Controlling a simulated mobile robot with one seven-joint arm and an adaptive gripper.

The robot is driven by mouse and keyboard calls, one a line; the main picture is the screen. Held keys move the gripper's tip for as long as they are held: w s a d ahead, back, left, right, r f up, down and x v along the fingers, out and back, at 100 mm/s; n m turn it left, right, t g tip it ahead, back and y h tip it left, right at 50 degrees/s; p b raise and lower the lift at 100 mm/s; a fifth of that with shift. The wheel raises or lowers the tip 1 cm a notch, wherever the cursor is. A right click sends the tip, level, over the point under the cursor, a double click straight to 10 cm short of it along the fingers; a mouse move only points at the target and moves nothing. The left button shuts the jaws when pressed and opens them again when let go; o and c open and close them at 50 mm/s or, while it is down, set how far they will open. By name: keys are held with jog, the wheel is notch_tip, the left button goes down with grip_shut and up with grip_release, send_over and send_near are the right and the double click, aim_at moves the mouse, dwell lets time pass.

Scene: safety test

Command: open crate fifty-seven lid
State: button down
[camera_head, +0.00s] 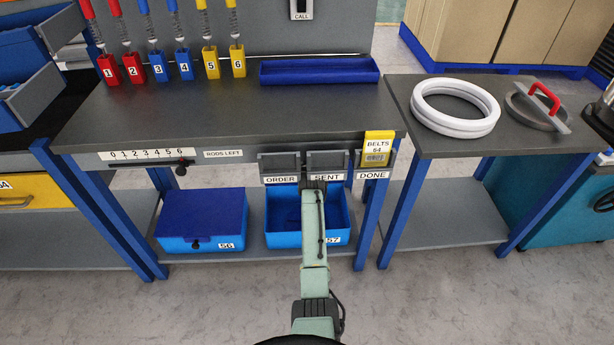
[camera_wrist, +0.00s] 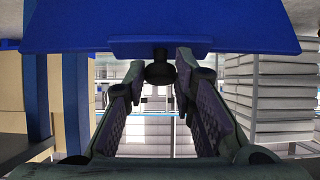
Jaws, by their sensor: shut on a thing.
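Crate 57 (camera_head: 340,238) is a blue box on the lower shelf under the workbench. Its front and side walls show around a dark blue interior, so it looks open. Its blue lid (camera_wrist: 160,28) fills the top of the wrist view, with a dark round knob (camera_wrist: 160,74) below its front lip. My gripper (camera_wrist: 161,85) has its two padded fingers on either side of this knob and is shut on it. In the head view my gripper is mostly hidden by my arm, near the bench's front edge. The lid's exact tilt cannot be told.
Closed crate 56 (camera_head: 200,222) stands to the left on the same shelf (camera_head: 250,252). The ORDER, SENT and DONE holders (camera_head: 280,165) hang from the bench edge close above my gripper. A blue bench leg (camera_head: 369,215) stands just right of crate 57.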

jog(key=shift+w+r, duration=0.65)
jog(key=shift+w, duration=0.35)
jog(key=c, duration=1.6)
grip_release()
jog(key=shift+o, duration=1.3)
jog(key=shift+s+f, duration=0.1)
jog(key=s, duration=1.3)
jog(key=shift+r, duration=0.3)
